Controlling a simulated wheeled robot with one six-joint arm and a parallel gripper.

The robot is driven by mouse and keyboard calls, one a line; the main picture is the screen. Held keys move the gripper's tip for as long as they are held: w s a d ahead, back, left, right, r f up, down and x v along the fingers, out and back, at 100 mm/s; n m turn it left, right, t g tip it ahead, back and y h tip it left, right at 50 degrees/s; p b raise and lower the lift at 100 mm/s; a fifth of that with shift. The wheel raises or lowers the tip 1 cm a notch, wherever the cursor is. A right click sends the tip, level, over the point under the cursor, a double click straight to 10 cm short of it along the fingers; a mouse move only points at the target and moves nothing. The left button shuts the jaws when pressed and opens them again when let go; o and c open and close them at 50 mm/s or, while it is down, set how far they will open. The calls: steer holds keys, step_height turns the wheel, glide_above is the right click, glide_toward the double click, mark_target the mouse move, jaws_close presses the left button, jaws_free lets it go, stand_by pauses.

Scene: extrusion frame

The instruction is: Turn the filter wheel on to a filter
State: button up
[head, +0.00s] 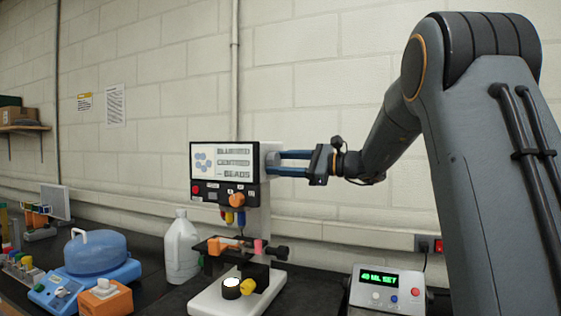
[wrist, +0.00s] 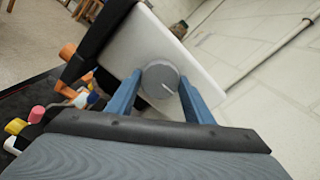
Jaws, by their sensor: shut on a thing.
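A microscope-like instrument stands on the bench in the head view, with a white base (head: 212,300) and a screen head (head: 228,164). In the wrist view the filter wheel appears to be the round grey knob (wrist: 160,79) with a white pointer line, on the white side panel (wrist: 135,45). My gripper (head: 277,162) reaches in from the right, its blue fingers on either side of the knob and shut on it. The fingertips are partly hidden by the head's side in the head view.
A white jug (head: 182,248) stands left of the instrument, with a blue-domed device (head: 95,257) and an orange block (head: 106,299) further left. A small box with a green display (head: 386,290) is at front right. A wall is close behind.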

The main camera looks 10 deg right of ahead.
steer(key=shift+m, duration=0.3)
steer(key=o, duration=1)
steer(key=shift+o, duration=0.2)
steer(key=shift+d, duration=0.1)
steer(key=b+v, duration=0.2)
steer(key=v, duration=0.5)
steer(key=shift+s+d+b, duration=0.2)
steer(key=shift+d+b, duration=0.05)
steer(key=shift+b, duration=0.1)
